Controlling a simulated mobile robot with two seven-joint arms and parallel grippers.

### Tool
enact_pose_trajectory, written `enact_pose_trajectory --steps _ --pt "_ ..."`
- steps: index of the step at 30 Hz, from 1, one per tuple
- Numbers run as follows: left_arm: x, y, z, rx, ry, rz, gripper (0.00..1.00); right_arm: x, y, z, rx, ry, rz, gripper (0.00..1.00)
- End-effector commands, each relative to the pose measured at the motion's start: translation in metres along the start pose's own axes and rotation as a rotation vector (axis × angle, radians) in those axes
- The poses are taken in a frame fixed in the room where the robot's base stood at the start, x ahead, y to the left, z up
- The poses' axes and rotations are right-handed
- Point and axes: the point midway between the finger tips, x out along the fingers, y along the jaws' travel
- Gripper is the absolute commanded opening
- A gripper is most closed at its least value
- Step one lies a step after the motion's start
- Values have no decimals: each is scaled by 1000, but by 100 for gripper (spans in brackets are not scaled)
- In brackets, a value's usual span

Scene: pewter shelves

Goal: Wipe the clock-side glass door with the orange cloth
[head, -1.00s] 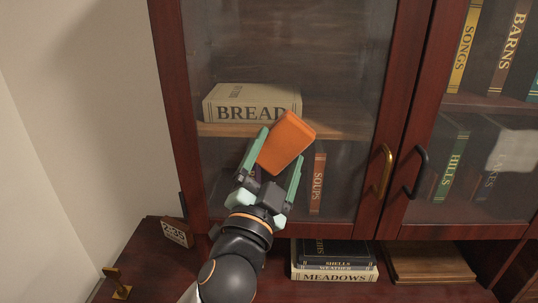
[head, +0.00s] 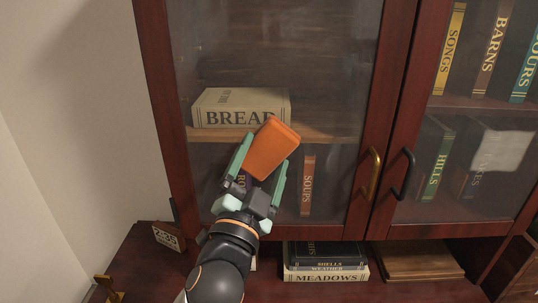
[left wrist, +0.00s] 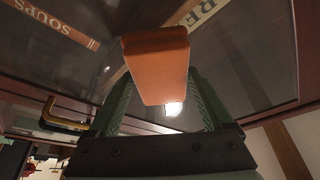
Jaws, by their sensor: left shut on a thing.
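My left gripper (head: 263,154) is shut on the orange cloth (head: 270,148), a folded block gripped between the green fingers. It is held in front of the left glass door (head: 290,60), the one nearer the small clock (head: 168,236), over its lower-middle part. In the left wrist view the cloth (left wrist: 157,65) is large, with the glass (left wrist: 235,75) behind it. I cannot tell whether the cloth touches the glass. The door looks closed, with a brass handle (head: 373,174) at its right edge. My right gripper is not in view.
Behind the glass are the BREAD book (head: 241,107) and SOUPS book (head: 307,185). The right door (head: 460,212) has a black handle (head: 403,174) and a pale patch (head: 503,150). Stacked books (head: 326,262) lie on the ledge below. A small brass object (head: 110,291) stands lower left.

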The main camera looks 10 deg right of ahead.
Motion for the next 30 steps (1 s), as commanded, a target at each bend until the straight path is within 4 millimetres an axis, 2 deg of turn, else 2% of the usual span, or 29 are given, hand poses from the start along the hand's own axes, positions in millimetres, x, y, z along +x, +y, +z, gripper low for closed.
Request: enact_pose_trajectory --steps 5,15,30 --pt "-3 0 0 -15 5 7 1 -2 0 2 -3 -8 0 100" --pt "-7 -23 17 -12 5 4 1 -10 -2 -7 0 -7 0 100" --pt "-11 -42 32 -10 7 3 1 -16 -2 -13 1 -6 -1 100"
